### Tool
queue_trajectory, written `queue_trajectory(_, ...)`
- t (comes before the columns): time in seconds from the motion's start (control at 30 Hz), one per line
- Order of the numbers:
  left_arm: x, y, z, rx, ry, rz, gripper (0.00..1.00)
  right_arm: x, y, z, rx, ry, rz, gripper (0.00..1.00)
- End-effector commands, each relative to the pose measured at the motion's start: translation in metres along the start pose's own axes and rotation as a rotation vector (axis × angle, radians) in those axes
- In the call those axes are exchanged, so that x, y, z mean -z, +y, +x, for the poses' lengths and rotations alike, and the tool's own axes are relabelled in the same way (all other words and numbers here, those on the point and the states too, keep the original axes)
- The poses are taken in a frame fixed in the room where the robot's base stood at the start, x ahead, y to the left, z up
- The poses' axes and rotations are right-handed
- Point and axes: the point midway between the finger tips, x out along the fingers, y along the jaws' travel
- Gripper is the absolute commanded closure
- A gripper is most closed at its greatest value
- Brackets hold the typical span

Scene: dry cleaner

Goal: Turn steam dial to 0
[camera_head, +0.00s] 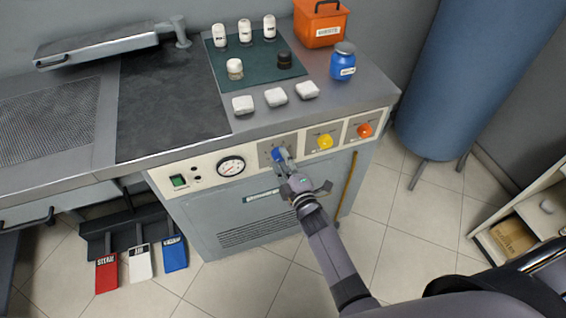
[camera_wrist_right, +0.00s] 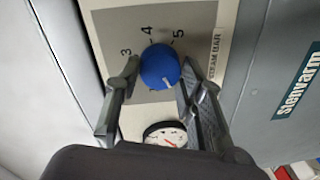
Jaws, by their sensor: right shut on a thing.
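The steam dial (camera_head: 278,154) is a blue knob on the grey plate of the machine's front panel, left of the yellow knob. In the right wrist view the dial (camera_wrist_right: 160,65) shows a small white mark at its lower right edge, and the numbers 3, 4 and 5 around it; other numbers are hidden. The lettering beside it reads like "STEAM BAR". My right gripper (camera_head: 284,160) is at the dial, with a finger on each side, shut on it; the jaws also show in the right wrist view (camera_wrist_right: 160,75). My left gripper is out of view.
A pressure gauge (camera_head: 231,166) and green switch (camera_head: 179,181) lie left of the dial. A yellow knob (camera_head: 325,141) and orange knob (camera_head: 365,130) lie right. White blocks (camera_head: 276,97) and a blue jar (camera_head: 343,62) stand on the worktop above.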

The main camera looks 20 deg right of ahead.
Motion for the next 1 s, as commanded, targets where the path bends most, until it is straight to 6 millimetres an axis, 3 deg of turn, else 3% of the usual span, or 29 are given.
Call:
queue_trajectory(0.33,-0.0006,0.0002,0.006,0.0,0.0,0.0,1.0,-0.0005,-0.0021,-0.0006,0.005,-0.012,-0.131,0.92)
queue_trajectory(0.87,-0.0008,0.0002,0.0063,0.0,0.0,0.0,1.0,-0.0003,-0.0016,-0.0006,0.006,-0.013,-0.153,0.92)
queue_trajectory(0.9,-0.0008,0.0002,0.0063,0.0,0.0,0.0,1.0,-0.0003,-0.0016,-0.0006,0.006,-0.013,-0.153,0.63)
queue_trajectory(1.0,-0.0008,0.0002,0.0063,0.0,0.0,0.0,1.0,-0.0002,-0.0013,-0.0005,0.005,-0.012,-0.152,0.56)
